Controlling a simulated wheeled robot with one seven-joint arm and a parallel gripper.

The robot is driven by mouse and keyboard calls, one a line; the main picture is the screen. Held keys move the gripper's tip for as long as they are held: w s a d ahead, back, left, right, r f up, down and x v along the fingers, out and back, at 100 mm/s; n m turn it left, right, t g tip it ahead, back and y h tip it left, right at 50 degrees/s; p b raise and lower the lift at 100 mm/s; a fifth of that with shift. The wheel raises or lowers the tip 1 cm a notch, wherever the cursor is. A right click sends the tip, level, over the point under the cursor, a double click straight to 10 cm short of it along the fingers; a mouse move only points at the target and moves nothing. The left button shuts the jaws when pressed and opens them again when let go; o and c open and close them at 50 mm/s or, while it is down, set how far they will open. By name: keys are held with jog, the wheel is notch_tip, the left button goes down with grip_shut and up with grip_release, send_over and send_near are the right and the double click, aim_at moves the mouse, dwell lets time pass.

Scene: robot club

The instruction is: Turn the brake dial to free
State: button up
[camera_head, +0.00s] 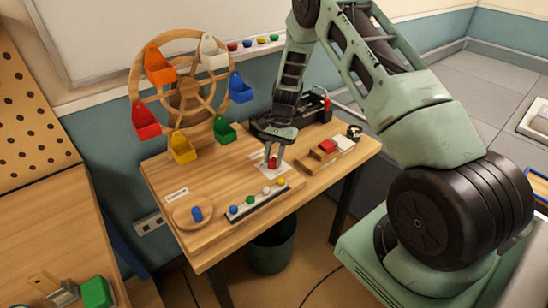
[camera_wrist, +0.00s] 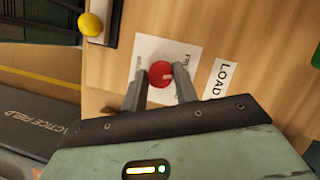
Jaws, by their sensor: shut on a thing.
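The brake dial is a round red knob (camera_wrist: 161,75) on a white card in the wrist view, with a pale pointer mark on its face. Printing on the card (camera_wrist: 186,91) is partly hidden and turned sideways. The dial also shows as a small red spot in the head view (camera_head: 272,164). My gripper (camera_wrist: 162,70) points down at it, with one finger on each side, shut on the dial. In the head view my gripper (camera_head: 273,152) is over the middle of the wooden table.
A wooden wheel (camera_head: 188,92) with several coloured buckets stands behind left.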

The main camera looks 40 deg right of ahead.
jog(key=shift+w+n+g+h+b, duration=0.15)
jog(key=shift+n+g+h+b, duration=0.3)
jog(key=shift+n, duration=1.45)
jog(key=o, duration=1)
jog(key=shift+r, duration=0.1)
jog(key=v, duration=0.5)
jog(key=b+v, duration=0.1)
jog(key=v, duration=0.5)
jog(key=b+v, duration=0.1)
jog(key=v, duration=0.5)
jog(key=shift+w, duration=0.35)
jog(key=shift+a, duration=0.1)
